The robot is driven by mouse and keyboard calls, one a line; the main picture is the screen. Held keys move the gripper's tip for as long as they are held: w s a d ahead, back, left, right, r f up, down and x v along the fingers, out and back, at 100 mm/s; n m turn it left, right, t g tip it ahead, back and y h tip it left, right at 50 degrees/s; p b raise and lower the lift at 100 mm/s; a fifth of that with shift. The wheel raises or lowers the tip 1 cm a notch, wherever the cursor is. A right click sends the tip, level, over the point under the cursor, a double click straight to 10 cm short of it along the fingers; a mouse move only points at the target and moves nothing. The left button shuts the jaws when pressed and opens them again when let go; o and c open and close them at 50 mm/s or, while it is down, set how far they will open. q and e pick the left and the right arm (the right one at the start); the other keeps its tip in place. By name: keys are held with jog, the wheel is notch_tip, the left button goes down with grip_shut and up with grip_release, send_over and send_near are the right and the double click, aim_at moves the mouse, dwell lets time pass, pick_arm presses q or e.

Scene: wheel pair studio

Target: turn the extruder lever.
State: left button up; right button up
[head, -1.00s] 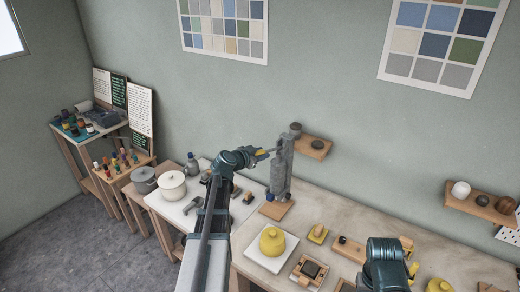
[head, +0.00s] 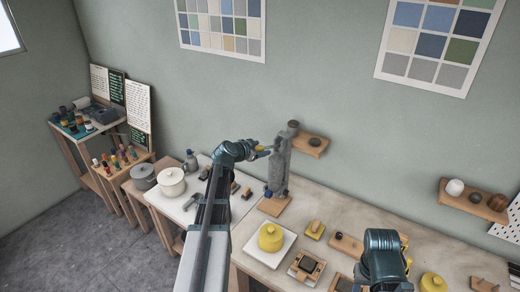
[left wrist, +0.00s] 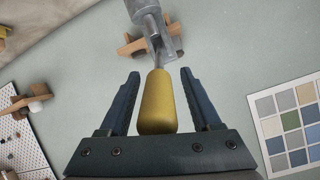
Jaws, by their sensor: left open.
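The extruder (head: 279,168) is a tall grey cylinder standing on a wooden base at the back of the bench. Its lever has a yellow handle (left wrist: 158,100), which points toward the camera in the left wrist view, with the grey metal part (left wrist: 147,12) beyond it. My left gripper (head: 258,149) is beside the extruder's upper part, at its left. In the left wrist view my left gripper (left wrist: 160,76) is open, with one finger on each side of the handle and visible gaps on both sides. My right arm shows at the lower right, but its gripper cannot be made out.
White and grey pots (head: 171,184) stand at the left. Another shelf (head: 474,202) hangs at the right.

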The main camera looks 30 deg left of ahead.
pick_arm(q)
jog(key=shift+s, duration=0.1)
jog(key=p+v, duration=0.3)
jog(key=v, duration=0.3)
jog(key=shift+s+r, duration=0.25)
jog(key=shift+r, duration=0.05)
jog(key=shift+s+r, duration=0.1)
jog(key=shift+s, duration=0.25)
jog(key=shift+a, duration=0.1)
